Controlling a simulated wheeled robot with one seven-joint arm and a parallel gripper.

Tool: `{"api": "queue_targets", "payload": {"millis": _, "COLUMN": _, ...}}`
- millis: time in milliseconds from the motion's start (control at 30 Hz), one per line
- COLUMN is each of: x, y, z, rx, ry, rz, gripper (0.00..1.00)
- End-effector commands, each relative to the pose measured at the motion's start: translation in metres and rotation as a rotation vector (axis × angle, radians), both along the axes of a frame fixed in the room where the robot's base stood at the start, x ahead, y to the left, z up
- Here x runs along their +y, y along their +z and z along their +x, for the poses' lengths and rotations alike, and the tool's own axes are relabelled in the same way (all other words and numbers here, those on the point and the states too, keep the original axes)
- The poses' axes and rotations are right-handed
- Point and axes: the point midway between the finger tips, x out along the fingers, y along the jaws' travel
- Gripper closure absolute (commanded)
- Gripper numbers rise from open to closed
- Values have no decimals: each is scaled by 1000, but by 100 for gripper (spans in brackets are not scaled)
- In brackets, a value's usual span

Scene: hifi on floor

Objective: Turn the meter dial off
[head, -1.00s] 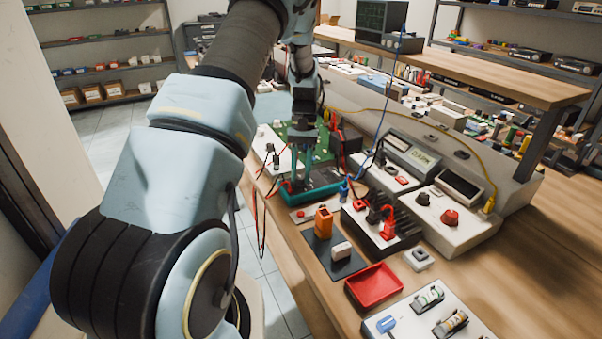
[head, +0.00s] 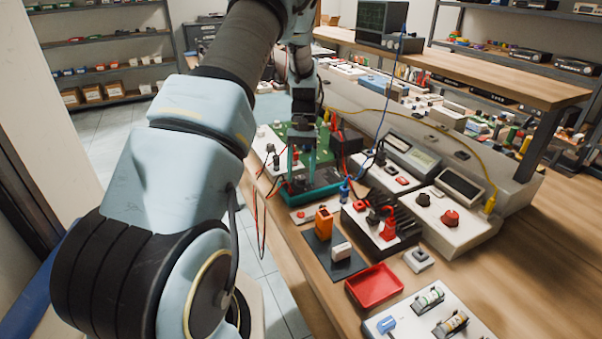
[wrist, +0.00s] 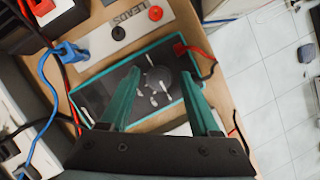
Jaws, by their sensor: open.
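The meter is a teal-rimmed case with a dark face, lying flat on the bench. In the wrist view the meter (wrist: 95,93) shows its round grey dial (wrist: 158,80) with white markings; I cannot read its setting. The meter also shows in the head view (head: 318,188), where its dial is mostly hidden by my gripper. My gripper (head: 302,170) points down over the meter. In the wrist view my gripper (wrist: 160,76) is open, with one teal finger on each side of the dial and nothing held. I cannot tell whether the fingertips touch the face.
A black block with red plugs (head: 388,229), an orange block (head: 323,222) and a red tray (head: 374,286) stand nearer on the bench.

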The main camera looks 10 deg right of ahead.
Motion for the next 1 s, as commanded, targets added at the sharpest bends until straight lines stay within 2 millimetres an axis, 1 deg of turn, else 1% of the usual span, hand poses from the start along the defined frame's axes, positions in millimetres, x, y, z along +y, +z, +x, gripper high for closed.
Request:
{"api": "queue_targets", "payload": {"millis": 167, "x": -1, "y": 4, "z": 2, "rx": -1, "ry": 0, "rz": 0, "gripper": 37}}
{"api": "queue_targets", "payload": {"millis": 267, "x": -2, "y": 14, "z": 7, "rx": -4, "ry": -1, "rz": -1, "gripper": 37}}
{"api": "queue_targets", "payload": {"millis": 600, "x": -7, "y": 74, "z": 31, "rx": -4, "ry": 0, "rz": -1, "gripper": 37}}
{"api": "queue_targets", "payload": {"millis": 700, "x": -9, "y": 87, "z": 36, "rx": -3, "ry": 0, "rz": -1, "gripper": 37}}
{"api": "queue_targets", "payload": {"millis": 833, "x": -9, "y": 97, "z": 40, "rx": -1, "ry": 1, "rz": 0, "gripper": 37}}
{"api": "queue_targets", "payload": {"millis": 1000, "x": -10, "y": 100, "z": 40, "rx": 1, "ry": 1, "rz": 1, "gripper": 37}}
